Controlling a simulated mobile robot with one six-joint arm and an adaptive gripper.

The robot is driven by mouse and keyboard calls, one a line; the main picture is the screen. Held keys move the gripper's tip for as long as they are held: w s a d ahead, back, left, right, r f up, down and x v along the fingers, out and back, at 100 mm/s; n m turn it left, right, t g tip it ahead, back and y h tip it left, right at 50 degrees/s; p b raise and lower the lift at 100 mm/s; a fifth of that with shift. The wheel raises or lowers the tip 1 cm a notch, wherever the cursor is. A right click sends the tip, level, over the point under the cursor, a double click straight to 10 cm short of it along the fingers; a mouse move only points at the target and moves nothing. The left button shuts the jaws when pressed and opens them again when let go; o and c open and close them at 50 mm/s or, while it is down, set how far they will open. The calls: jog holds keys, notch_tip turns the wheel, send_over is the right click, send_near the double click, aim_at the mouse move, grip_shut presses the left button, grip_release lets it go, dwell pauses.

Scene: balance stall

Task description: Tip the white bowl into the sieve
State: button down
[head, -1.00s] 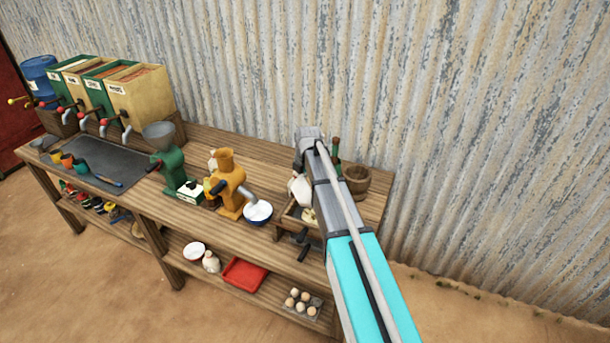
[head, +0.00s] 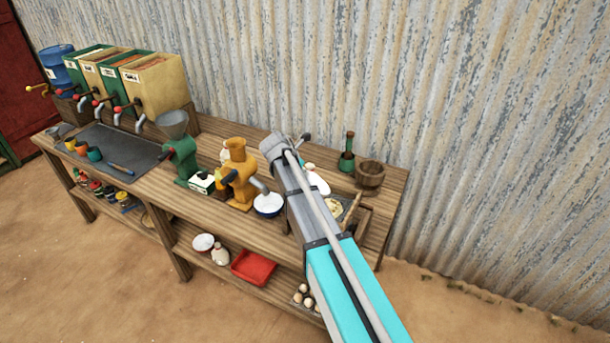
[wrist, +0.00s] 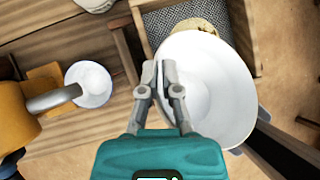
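In the wrist view my gripper (wrist: 159,76) has its fingers close together at the left rim of the white bowl (wrist: 212,92), shut on that rim. The inside of the bowl looks plain white; I cannot tell if anything is in it. The bowl hangs over part of the sieve (wrist: 242,22), a wooden frame with grey mesh and a tan heap showing past the rim. In the head view the sieve (head: 362,221) stands on the bench right of my arm, with a pale heap on its mesh. My arm hides the gripper there.
An orange mill (head: 238,180) stands left of my arm, with another white bowl (head: 268,206) under its spout. A wooden mortar (head: 370,175) and a green bottle (head: 347,155) stand behind the sieve. A red tray (head: 253,268) lies on the lower shelf.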

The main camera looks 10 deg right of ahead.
jog(key=a+h+b, duration=0.1)
jog(key=h+b, duration=0.1)
jog(key=b, duration=0.1)
jog(key=f+t+h+b, duration=0.1)
jog(key=h+b, duration=0.1)
jog(key=b, duration=0.1)
jog(key=a+n+h+b, duration=0.1)
jog(key=h+b, duration=0.1)
jog(key=b, duration=0.1)
jog(key=shift+s+a+f, duration=0.2)
jog(key=shift+a+f, duration=0.1)
jog(key=shift+r+t+h, duration=0.1)
jog(key=shift+t+h, duration=0.2)
